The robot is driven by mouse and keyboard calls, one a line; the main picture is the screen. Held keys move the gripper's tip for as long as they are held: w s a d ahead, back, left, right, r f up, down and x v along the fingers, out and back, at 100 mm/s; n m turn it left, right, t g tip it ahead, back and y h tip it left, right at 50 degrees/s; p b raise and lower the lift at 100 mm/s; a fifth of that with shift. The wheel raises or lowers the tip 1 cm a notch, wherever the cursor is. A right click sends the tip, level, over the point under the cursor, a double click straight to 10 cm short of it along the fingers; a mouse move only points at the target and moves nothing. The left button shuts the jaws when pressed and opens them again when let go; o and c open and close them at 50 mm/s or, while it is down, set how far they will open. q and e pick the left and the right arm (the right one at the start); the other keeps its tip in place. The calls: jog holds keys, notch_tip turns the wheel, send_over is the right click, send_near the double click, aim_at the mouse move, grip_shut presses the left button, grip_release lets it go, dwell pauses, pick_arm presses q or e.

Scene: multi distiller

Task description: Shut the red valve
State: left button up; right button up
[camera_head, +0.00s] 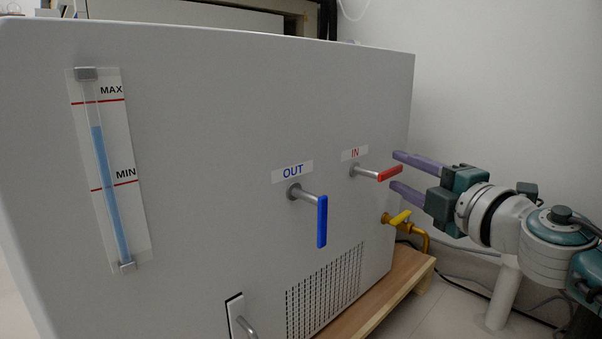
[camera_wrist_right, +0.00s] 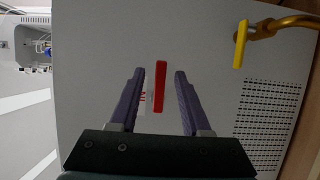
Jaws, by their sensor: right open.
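The red valve handle (camera_head: 390,173) sits on a metal stem under the "IN" label on the grey machine (camera_head: 220,110). It points to the right, roughly horizontal, in the head view. My right gripper (camera_head: 397,171) is open beside it, its purple fingers pointing left at the handle. In the right wrist view the red handle (camera_wrist_right: 160,86) stands between and slightly ahead of the two open fingers (camera_wrist_right: 159,77), with no visible contact. My left gripper is in neither view.
A blue handle (camera_head: 322,221) hangs down under "OUT". A yellow handle (camera_head: 400,217) on a brass pipe is just below the red one; it also shows in the right wrist view (camera_wrist_right: 240,44). A level gauge (camera_head: 106,165) is at left. A wooden base (camera_head: 405,275) juts out below.

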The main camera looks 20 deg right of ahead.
jog(key=shift+w+b, duration=0.35)
jog(key=shift+w, duration=0.85)
jog(key=shift+c, duration=0.3)
grip_shut()
